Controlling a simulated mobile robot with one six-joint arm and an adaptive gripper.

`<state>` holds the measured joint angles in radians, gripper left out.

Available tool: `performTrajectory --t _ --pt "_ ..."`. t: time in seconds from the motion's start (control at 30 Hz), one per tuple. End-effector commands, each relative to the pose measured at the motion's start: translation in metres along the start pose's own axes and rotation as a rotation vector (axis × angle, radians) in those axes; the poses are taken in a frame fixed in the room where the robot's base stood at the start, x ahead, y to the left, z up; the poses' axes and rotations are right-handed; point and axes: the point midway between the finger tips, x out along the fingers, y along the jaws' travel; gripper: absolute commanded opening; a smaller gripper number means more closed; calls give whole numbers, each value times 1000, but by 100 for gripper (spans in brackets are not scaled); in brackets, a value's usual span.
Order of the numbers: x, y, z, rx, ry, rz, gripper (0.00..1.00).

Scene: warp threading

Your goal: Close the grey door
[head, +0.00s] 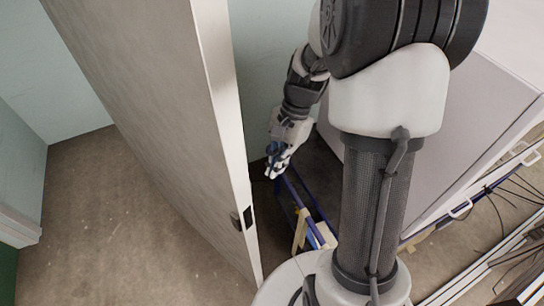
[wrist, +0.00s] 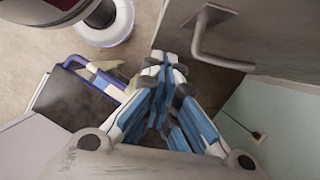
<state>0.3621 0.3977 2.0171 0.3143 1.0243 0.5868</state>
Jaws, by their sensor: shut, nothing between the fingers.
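The grey door (head: 165,110) stands open in the head view, its pale edge with a dark latch plate facing me. In the wrist view the door (wrist: 275,45) fills the upper right, with its metal lever handle (wrist: 207,45) close beyond my fingertips. My gripper (head: 273,174) is to the right of the door edge in the head view, low and apart from the edge. In the wrist view my gripper (wrist: 163,62) is shut and empty, its blue and white fingers together. Whether the fingertips touch the door is not clear.
A blue-framed cart (head: 308,205) stands right of the door, below my gripper; it also shows in the wrist view (wrist: 75,95). A large grey cabinet (head: 450,125) is at the right, with cables near it. Open floor (head: 110,235) lies left of the door.

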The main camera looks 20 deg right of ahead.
Motion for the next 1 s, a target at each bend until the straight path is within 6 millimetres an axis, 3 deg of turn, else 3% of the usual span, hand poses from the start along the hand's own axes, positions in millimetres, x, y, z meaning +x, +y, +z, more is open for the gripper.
performTrajectory --t 0.03,0.3,0.4,0.6,1.0 --pt "15 1 0 0 -4 4 0" --pt "72 1 0 -1 -2 3 0" --pt "73 0 18 -5 2 0 0" --pt "79 0 35 -2 1 0 0" --pt "80 0 38 -1 1 0 0"
